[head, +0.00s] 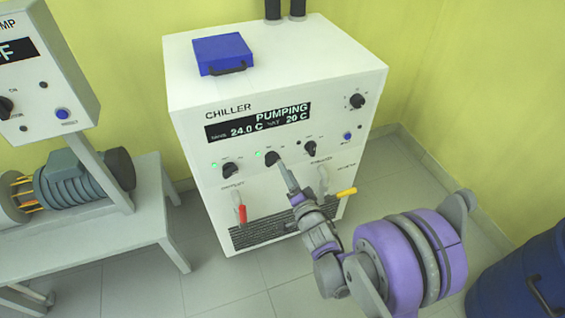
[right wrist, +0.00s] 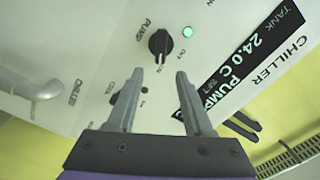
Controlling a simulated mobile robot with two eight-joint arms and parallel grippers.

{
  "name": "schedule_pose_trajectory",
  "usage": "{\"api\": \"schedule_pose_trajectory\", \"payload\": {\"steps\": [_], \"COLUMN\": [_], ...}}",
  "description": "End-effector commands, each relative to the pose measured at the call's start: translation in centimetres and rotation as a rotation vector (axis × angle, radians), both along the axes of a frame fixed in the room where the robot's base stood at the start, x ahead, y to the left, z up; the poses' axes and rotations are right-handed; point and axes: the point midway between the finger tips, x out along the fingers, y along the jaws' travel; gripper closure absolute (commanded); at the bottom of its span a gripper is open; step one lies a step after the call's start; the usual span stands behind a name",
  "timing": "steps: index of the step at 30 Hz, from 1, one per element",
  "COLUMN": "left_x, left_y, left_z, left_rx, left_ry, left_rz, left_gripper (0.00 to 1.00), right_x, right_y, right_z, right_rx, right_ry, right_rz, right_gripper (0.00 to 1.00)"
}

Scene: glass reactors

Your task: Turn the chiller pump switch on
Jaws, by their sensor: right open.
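The chiller (head: 290,75) is a white box with a dark display (head: 258,122) that reads PUMPING, 24.0 C and 20 C. The pump switch (head: 272,158) is a black rotary knob on its front, with a lit green lamp (head: 258,154) beside it. In the right wrist view the knob (right wrist: 159,42) sits under the label PUMP, with the green lamp (right wrist: 187,32) lit. My right gripper (head: 287,173) is just in front of the panel below the knob. Its fingers (right wrist: 172,74) are open and empty, apart from the knob. My left gripper is out of view.
More knobs (head: 310,148) share the panel, one (head: 231,170) with its own green lamp. A red-handled valve (head: 241,212) and a yellow-handled valve (head: 345,192) stick out below. A blue lidded box (head: 222,53) is on top. A blue drum (head: 525,275) stands at right.

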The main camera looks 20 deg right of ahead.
Motion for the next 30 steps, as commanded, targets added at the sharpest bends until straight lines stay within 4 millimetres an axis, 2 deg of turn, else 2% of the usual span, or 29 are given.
{"api": "schedule_pose_trajectory", "payload": {"steps": [3, 9, 30], "left_x": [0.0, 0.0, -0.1], "left_y": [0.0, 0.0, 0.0], "left_z": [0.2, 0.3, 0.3], "left_rx": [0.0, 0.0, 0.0], "left_ry": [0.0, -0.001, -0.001], "left_rz": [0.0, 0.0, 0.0], "left_gripper": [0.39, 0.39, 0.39], "right_x": [-2.3, -4.6, -5.0], "right_y": [-0.1, 0.0, -0.2], "right_z": [0.0, 0.0, 0.1], "right_rx": [0.0, 0.0, -0.025], "right_ry": [0.0, 0.001, 0.023], "right_rz": [0.0, 0.002, -0.01], "right_gripper": [0.49, 0.49, 0.49]}}
